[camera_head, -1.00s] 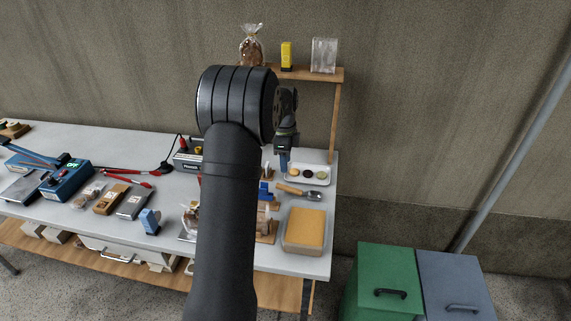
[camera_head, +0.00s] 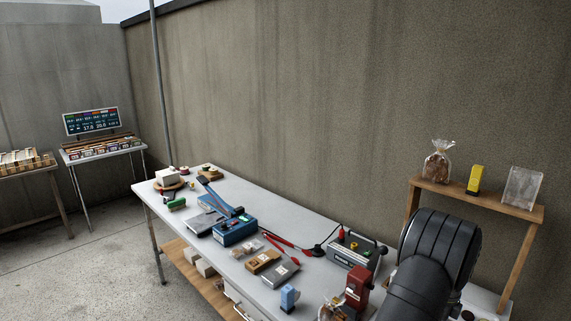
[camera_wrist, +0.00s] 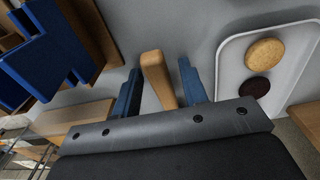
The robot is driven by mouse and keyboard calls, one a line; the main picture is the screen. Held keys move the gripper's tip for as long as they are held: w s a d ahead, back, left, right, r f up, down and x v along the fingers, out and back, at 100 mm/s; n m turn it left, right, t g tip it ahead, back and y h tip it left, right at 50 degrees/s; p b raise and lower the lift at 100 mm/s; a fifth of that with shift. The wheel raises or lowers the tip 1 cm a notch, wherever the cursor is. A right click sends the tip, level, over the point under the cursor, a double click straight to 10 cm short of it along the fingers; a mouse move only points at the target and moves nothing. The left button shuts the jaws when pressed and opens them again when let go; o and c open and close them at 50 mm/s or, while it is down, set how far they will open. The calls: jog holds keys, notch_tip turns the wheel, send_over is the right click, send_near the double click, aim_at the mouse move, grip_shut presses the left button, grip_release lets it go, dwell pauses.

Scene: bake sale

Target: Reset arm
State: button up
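My arm shows at the lower right of the head view, its dark rounded joint in front of the bench. My gripper (camera_wrist: 161,68) is hidden in the head view. In the wrist view its two blue fingers stand apart. A wooden handle (camera_wrist: 156,72) shows between the fingers, with a narrow gap to each, and seems to lie on the bench below. The handle's far part is hidden behind the gripper body.
A white tray (camera_wrist: 228,92) with round pieces is right of the fingers. Blue and wooden parts (camera_wrist: 48,55) are at left. The bench (camera_head: 300,235) holds a blue sealer (camera_head: 235,231), a grey device (camera_head: 352,251) and a red tool (camera_head: 357,284). A wooden shelf (camera_head: 490,205) stands behind my arm.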

jog(key=shift+r, duration=2.05)
